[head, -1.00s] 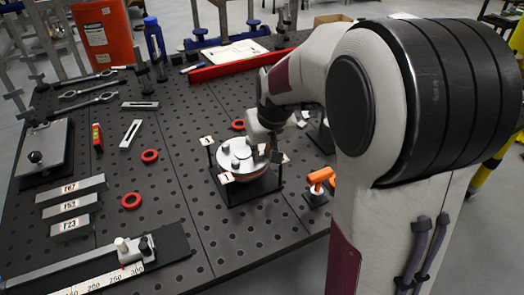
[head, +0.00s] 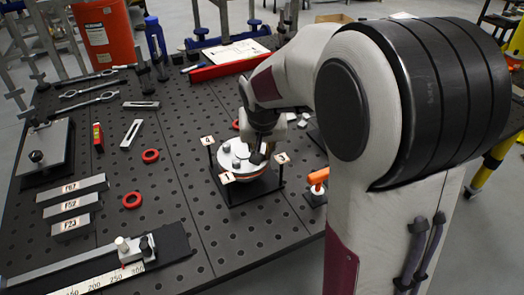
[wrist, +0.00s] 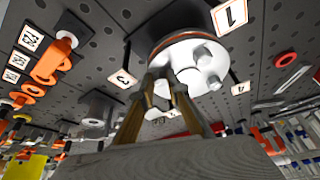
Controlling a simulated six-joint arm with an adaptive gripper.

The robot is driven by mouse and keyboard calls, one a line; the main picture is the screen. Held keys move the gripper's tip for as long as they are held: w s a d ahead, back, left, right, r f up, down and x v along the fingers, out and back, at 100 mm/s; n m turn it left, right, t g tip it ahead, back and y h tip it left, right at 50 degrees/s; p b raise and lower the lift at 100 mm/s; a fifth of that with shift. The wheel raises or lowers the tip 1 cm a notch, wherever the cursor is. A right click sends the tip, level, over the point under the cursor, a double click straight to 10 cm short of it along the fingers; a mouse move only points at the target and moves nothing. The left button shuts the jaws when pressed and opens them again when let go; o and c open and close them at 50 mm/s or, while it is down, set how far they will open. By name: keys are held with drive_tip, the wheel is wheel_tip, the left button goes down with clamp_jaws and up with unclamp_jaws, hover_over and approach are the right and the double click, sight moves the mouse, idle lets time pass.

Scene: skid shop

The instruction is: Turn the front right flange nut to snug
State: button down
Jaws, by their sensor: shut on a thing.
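The round pale flange (head: 232,172) stands on a dark stand in the middle of the perforated table, with several light nuts on top. It also shows in the wrist view (wrist: 197,40). My gripper (head: 259,157) reaches down to the flange's right side, at the nut beside the right-hand number tag (head: 282,158). In the wrist view its fingers (wrist: 162,86) converge at the flange's edge, shut on that nut. The fingers hide most of the nut, so its seating and turn cannot be told. Other nuts (wrist: 205,55) stand free beside the fingers.
Number tags 4 (head: 207,140) and 1 (head: 227,177) stand close around the flange. An orange-topped part (head: 318,177) stands close to its right. Red rings (head: 132,201) lie to the left. Open table lies in front of the flange.

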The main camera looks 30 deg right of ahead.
drive_tip(key=shift+w+a+m+h, duration=0.15)
drive_tip(key=shift+m+h, duration=0.15)
drive_tip(key=shift+m, duration=0.55)
drive_tip(key=shift+a+m+h, duration=0.1)
drive_tip(key=shift+m+h, duration=0.2)
drive_tip(key=shift+m, duration=0.55)
drive_tip(key=shift+w+a+m+g+h, duration=0.1)
drive_tip(key=shift+m+g+h, duration=0.25)
drive_tip(key=shift+m, duration=0.55)
drive_tip(key=shift+w+m+g+h, duration=0.15)
drive_tip(key=shift+m+g, duration=0.3)
drive_tip(key=shift+m, duration=0.45)
drive_tip(key=shift+s, duration=0.1)
drive_tip(key=shift+r, duration=0.1)
drive_tip(key=c, duration=2.2)
unclamp_jaws()
drive_tip(key=shift+c, duration=0.2)
drive_tip(key=shift+s+n, duration=0.1)
drive_tip(key=shift+n, duration=0.2)
drive_tip(key=shift+s+n+t+y, duration=0.1)
drive_tip(key=shift+n+t+y, duration=0.35)
drive_tip(key=shift+n, duration=0.75)
